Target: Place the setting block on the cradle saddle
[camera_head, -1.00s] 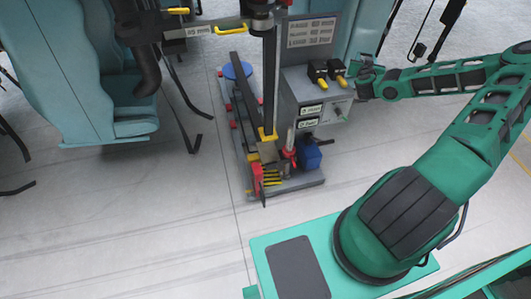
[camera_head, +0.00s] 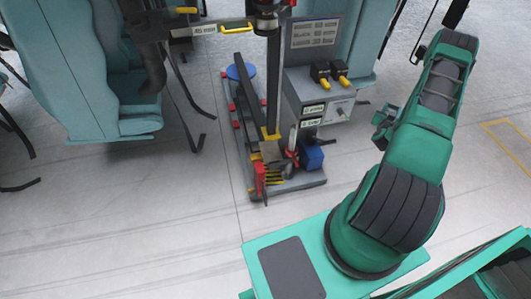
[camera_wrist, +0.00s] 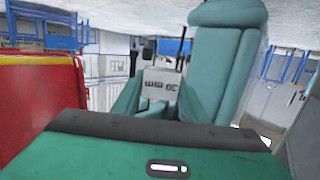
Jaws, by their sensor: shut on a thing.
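My gripper (camera_head: 383,128) is at the end of my folded green arm, right of the grey console and apart from it. Two black blocks with yellow handles (camera_head: 320,72) (camera_head: 341,72) sit on the console top. A grey fixture (camera_head: 271,151) stands low on the floor stand, by a yellow collar on a dark post; I cannot tell whether it is the cradle saddle.
The grey console (camera_head: 325,108) carries a sign panel (camera_head: 315,33). Red parts (camera_head: 260,178), yellow prongs and a blue box (camera_head: 312,154) stand low on the stand. Teal seats (camera_head: 85,75) hang left with dark straps. Floor is open between console and my base.

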